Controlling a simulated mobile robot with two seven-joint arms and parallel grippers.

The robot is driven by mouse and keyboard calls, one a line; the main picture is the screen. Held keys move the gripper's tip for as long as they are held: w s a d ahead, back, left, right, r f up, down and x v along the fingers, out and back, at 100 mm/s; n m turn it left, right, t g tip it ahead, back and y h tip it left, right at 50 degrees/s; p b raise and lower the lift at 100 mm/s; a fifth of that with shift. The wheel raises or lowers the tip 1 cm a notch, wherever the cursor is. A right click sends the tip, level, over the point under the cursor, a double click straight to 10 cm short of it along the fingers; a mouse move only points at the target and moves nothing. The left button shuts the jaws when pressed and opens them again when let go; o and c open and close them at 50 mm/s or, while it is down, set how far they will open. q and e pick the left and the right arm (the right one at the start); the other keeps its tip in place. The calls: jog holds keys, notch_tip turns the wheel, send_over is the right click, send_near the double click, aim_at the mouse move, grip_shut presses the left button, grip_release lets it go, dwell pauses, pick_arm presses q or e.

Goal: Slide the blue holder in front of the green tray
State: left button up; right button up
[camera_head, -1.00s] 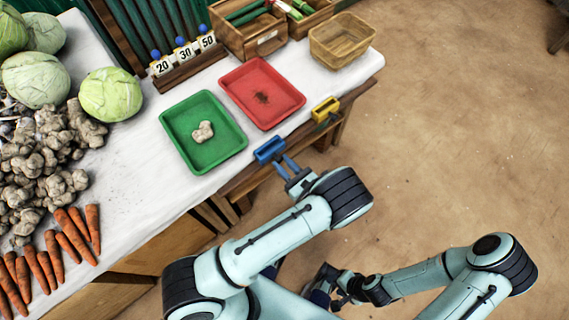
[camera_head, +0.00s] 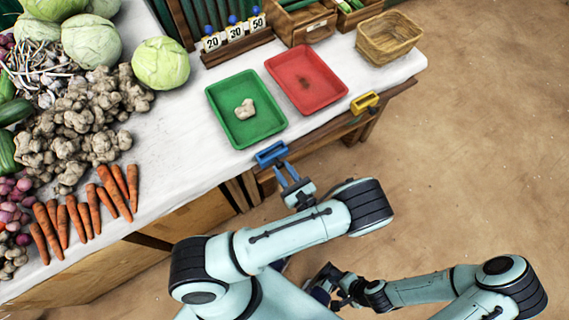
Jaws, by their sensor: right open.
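A pale knobbly root (camera_head: 245,109) lies in the tray. My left gripper (camera_head: 283,165) is at the holder's front. Its two blue fingers stand a little apart with their tips against the holder, seemingly closed on its small front part, which they hide. My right gripper (camera_head: 326,284) is low, away from the table, open and partly hidden.
A yellow holder (camera_head: 365,102) sits on the same edge by the red tray (camera_head: 335,96). A wooden basket (camera_head: 389,38) and number cards (camera_head: 235,34) stand behind. Carrots (camera_head: 80,214) and other vegetables fill the left. The edge left of the blue holder is clear.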

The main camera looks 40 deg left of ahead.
pick_arm(q)
jog(key=o, duration=0.3)
jog(key=v, duration=1.3)
jog(key=shift+d+b, duration=0.2)
jog(key=shift+b, duration=0.2)
jog(key=shift+s, duration=0.1)
